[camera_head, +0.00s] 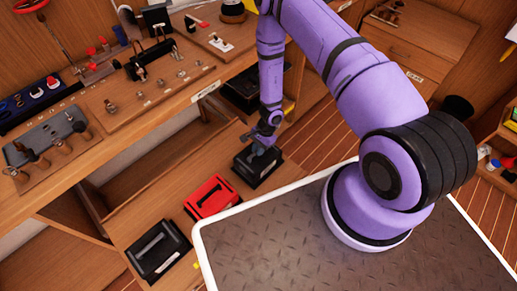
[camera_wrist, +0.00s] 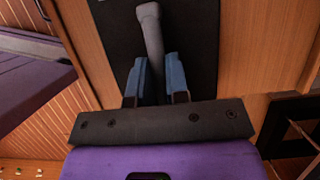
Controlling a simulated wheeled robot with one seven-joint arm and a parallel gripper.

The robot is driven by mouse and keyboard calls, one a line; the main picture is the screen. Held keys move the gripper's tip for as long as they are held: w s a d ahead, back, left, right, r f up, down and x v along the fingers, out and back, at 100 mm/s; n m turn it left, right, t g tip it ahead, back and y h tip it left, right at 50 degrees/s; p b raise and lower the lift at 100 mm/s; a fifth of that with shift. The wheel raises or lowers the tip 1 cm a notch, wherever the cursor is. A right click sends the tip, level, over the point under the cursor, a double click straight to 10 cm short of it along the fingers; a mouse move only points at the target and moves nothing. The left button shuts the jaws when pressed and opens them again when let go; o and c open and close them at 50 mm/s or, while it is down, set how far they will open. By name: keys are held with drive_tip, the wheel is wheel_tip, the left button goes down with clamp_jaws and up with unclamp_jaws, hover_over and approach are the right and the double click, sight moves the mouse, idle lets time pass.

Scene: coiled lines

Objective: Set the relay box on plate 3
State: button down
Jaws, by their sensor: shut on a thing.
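My gripper (camera_head: 263,146) is shut on the grey handle of a black box (camera_head: 268,172) on the right of the low wooden shelf. In the wrist view the blue fingers (camera_wrist: 158,82) stand on either side of that handle (camera_wrist: 151,32), with the black box (camera_wrist: 195,35) behind. I cannot tell whether the box rests on the shelf or hangs just above it. A red box (camera_head: 216,205) and another black box with a grey handle (camera_head: 157,248) sit in a row to its left. No readable name shows which one is the relay box, and I cannot make out plate 3.
The workbench (camera_head: 140,110) above the shelf (camera_head: 150,208) carries tool racks, pegs and small parts. A dark case (camera_head: 243,92) stands beyond the gripper. My grey deck with its white rim lies in front. A wooden cabinet (camera_head: 405,50) stands at the back right.

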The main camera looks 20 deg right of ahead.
drive_tip(key=shift+f, duration=0.45)
drive_tip(key=c, duration=1)
unclamp_jaws()
drive_tip(key=shift+c, duration=0.2)
drive_tip(key=v, duration=1.1)
drive_tip(key=shift+d, duration=0.1)
